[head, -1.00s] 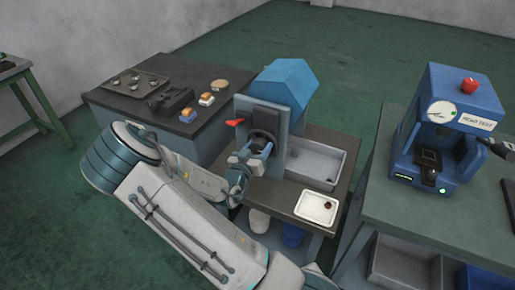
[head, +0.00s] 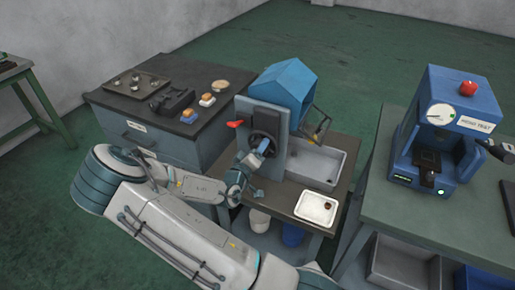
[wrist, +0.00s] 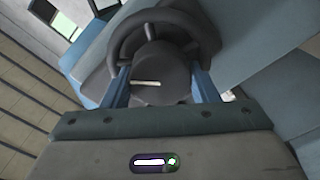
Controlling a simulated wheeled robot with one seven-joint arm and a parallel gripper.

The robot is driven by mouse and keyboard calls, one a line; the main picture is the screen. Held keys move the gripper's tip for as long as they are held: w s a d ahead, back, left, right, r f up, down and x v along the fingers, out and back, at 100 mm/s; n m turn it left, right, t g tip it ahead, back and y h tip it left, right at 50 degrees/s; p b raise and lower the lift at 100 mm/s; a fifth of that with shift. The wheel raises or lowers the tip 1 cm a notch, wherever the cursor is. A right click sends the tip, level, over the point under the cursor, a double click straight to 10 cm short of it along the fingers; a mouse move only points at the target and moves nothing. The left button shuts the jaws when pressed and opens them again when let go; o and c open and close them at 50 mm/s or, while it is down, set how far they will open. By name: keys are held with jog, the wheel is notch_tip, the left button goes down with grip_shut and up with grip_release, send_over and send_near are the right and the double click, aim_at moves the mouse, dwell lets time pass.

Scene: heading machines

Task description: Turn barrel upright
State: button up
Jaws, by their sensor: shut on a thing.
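The blue faceted barrel (head: 283,84) sits behind the grey upright plate (head: 252,112) of its machine. A dark open frame with a yellowish edge (head: 318,124) shows at its lower right, over the tray; I cannot tell whether it belongs to the barrel. The barrel looks tilted. A dark handwheel (head: 257,136) is on the plate's near face. My gripper (head: 262,148) is at the wheel. In the wrist view, my gripper's blue fingers (wrist: 163,88) are shut on the dark hub of the handwheel (wrist: 165,18), whose rim arcs beyond them. The barrel's inside is hidden.
A red lever (head: 235,123) sticks out left of the wheel. A grey tray (head: 317,165) and a white dish (head: 316,208) are right of the plate. A dark-topped cabinet (head: 150,118) stands left, a blue press (head: 441,140) right.

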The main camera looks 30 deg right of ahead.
jog(key=n, duration=0.4)
jog(key=shift+n+p, duration=0.3)
jog(key=shift+f+n, duration=0.2)
jog(key=shift+n, duration=2)
jog(key=o, duration=1)
jog(key=shift+a, duration=0.15)
jog(key=b+v, duration=0.2)
jog(key=v, duration=1.1)
jog(key=shift+s+a, duration=0.2)
jog(key=shift+a, duration=0.1)
